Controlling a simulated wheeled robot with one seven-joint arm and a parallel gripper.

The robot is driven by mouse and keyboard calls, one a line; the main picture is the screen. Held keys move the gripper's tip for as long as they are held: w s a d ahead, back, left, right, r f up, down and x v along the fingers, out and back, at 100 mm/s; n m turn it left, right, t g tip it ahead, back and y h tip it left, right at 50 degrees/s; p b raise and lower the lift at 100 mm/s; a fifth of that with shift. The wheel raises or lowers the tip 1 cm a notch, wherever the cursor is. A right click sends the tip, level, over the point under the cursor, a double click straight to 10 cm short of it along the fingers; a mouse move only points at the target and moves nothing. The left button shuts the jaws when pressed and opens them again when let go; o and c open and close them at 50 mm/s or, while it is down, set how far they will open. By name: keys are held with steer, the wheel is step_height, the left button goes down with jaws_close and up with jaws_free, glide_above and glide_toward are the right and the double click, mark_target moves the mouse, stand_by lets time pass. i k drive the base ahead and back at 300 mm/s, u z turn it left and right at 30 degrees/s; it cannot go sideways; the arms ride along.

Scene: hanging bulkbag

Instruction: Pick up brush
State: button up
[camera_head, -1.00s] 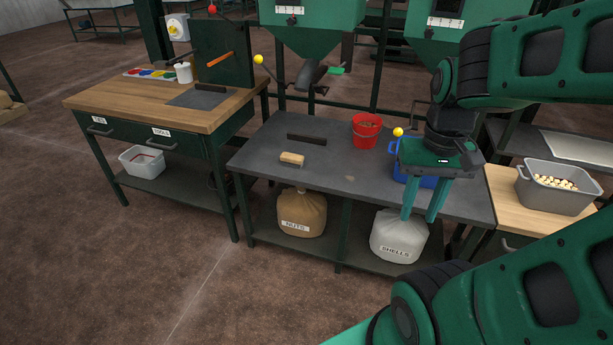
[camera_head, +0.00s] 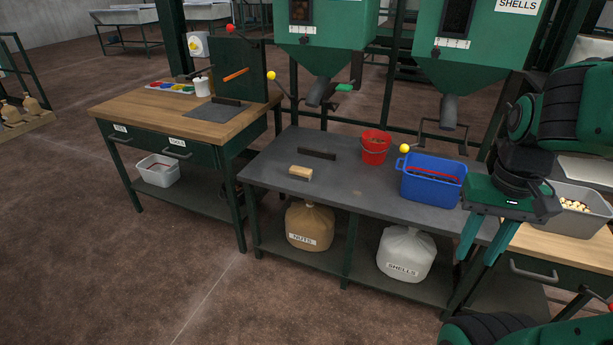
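The brush (camera_head: 300,173) lies on the left part of the dark grey table (camera_head: 345,200). It has a pale wooden block and a dark underside. My gripper (camera_head: 478,255) is at the right, in front of the table's right end, with its two green fingers pointing down and spread apart. Nothing shows between the fingers. The gripper is well to the right of the brush and apart from it.
A dark bar (camera_head: 317,153) lies behind the brush. A red bucket (camera_head: 375,148) and a blue bin (camera_head: 432,182) stand on the table to the right. Green hoppers (camera_head: 320,52) hang above the back edge. Bags of nuts (camera_head: 310,226) and shells (camera_head: 405,254) sit on the lower shelf. The tabletop's middle is clear.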

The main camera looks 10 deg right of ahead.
mark_target(297, 172)
steer(key=z, duration=0.05)
steer(key=i, duration=1)
steer(key=u, duration=0.05)
